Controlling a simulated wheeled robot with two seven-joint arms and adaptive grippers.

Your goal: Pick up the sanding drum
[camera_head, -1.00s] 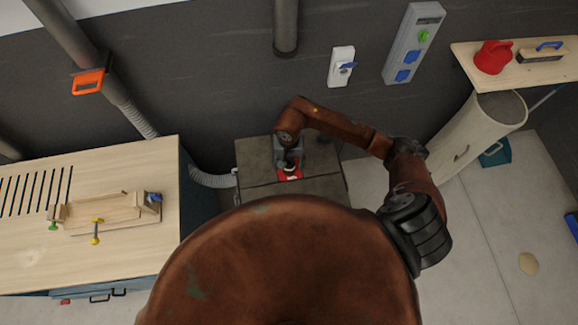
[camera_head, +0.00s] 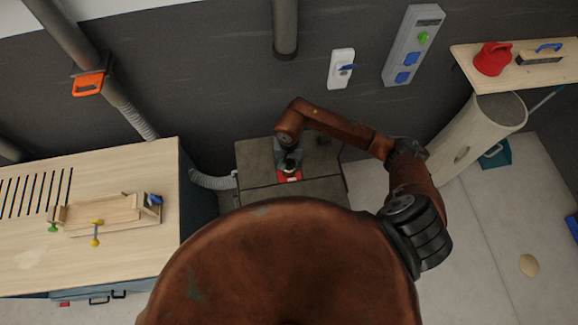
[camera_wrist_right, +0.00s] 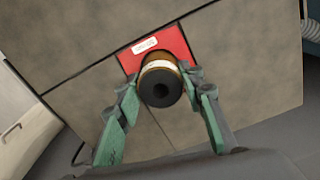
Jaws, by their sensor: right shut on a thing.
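The sanding drum (camera_wrist_right: 160,86) is a short brown-orange cylinder with a pale band and a dark round end with a hole. In the right wrist view it sits between the green-padded fingers of my right gripper (camera_wrist_right: 163,80), which is shut on it. A red plate (camera_wrist_right: 170,42) with a white label lies directly behind the drum; I cannot tell whether they touch. In the head view my right gripper (camera_head: 289,166) is over the red plate (camera_head: 289,177) on the grey cabinet, and it hides the drum. My left gripper is not in view.
The grey cabinet (camera_head: 255,160) stands against the dark wall. A wooden workbench (camera_head: 130,165) with a clamped wooden jig (camera_head: 105,214) is at left. A beige cylindrical bin (camera_head: 470,135) and a shelf (camera_head: 485,75) with a red jug (camera_head: 493,58) are at right.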

